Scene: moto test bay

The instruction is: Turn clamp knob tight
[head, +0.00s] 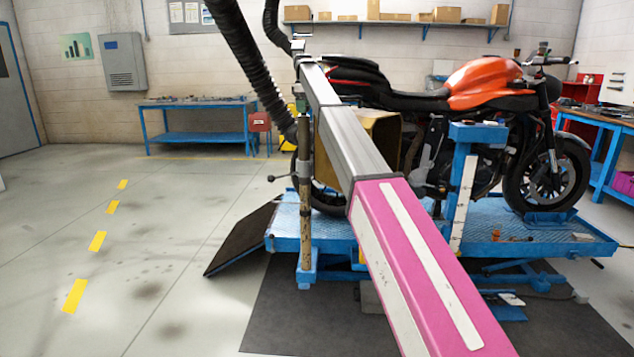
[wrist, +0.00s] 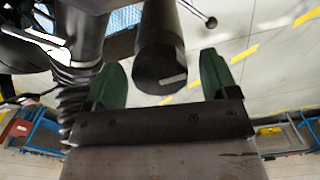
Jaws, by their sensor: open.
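A dark, knob-like cylinder (wrist: 160,62) with a white mark on its end face shows in the wrist view; I take it for the clamp knob. My gripper (wrist: 165,72) is open, its green fingers on either side of the cylinder with a gap visible at each side. Whether the fingertips reach past its end is hard to tell. In the head view the far end of my arm is beside the upright post (head: 305,205), and the knob cannot be made out there. A thin lever with a ball end (head: 271,178) sticks out left from the post.
A ribbed black hose (head: 258,70) hangs down close to my arm's end; it shows left of the fingers in the wrist view (wrist: 75,80). The orange motorcycle (head: 482,82) stands on the blue lift (head: 285,232). A blue bench (head: 195,106) is behind. The left floor is clear.

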